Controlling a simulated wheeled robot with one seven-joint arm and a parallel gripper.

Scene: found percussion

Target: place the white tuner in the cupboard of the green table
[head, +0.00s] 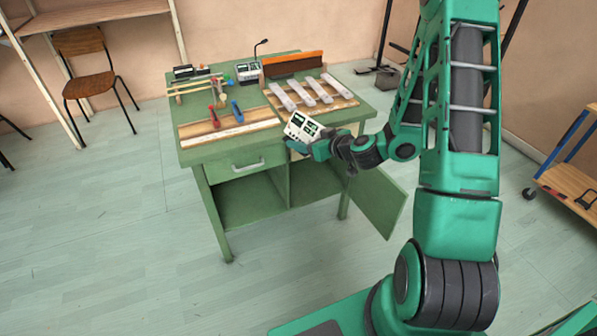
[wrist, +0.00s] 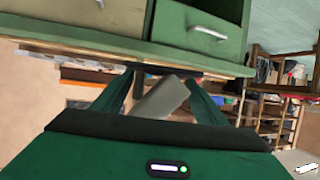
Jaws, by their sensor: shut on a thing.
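The white tuner (head: 301,126), a small box with a dark display, is held tilted by my gripper (head: 312,147) near the front edge of the green table (head: 341,119). In the wrist view the tuner (wrist: 163,98) shows as a pale block between the two green fingers of my gripper (wrist: 162,88), which is shut on it. The cupboard (head: 315,183) is under the tabletop on the right. Its green door (head: 380,201) stands open, swung out to the right. My gripper is above and in front of the cupboard opening, and the arm hides part of the table's right side.
A shut drawer with a metal handle (head: 248,166) is left of the cupboard, over an open bay (head: 249,203). The tabletop holds metal bars (head: 314,90), an orange-edged board (head: 292,64), a grey device (head: 248,73) and tools. Floor in front is clear.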

